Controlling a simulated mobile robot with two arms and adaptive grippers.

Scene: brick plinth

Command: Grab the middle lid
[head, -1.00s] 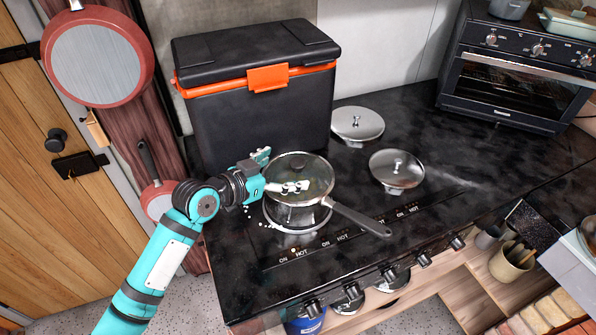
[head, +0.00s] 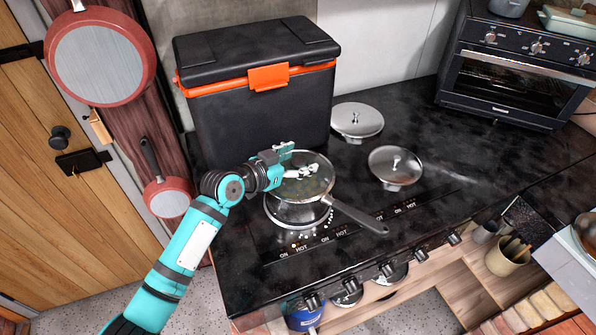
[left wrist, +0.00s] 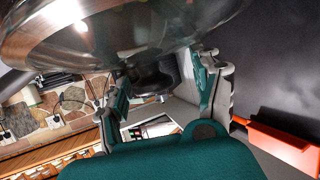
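Three lids are in the head view. A glass lid (head: 318,187) with a metal rim is at the top of the silver pot (head: 298,222). A metal lid (head: 357,121) lies at the back of the hob, and another metal lid (head: 396,166) lies to the right of the pot. My left gripper (head: 297,163) is over the glass lid, its fingers spread. In the left wrist view the glass lid (left wrist: 90,32) fills the top, and a dark knob (left wrist: 152,76) shows between the fingers (left wrist: 160,85). Firm contact cannot be told. My right gripper is not in view.
A black cooler box (head: 255,120) with an orange latch stands close behind my left gripper. The pot's handle (head: 360,215) points to the lower right. A small oven (head: 510,85) is at the back right. The black hob (head: 440,150) between is mostly clear.

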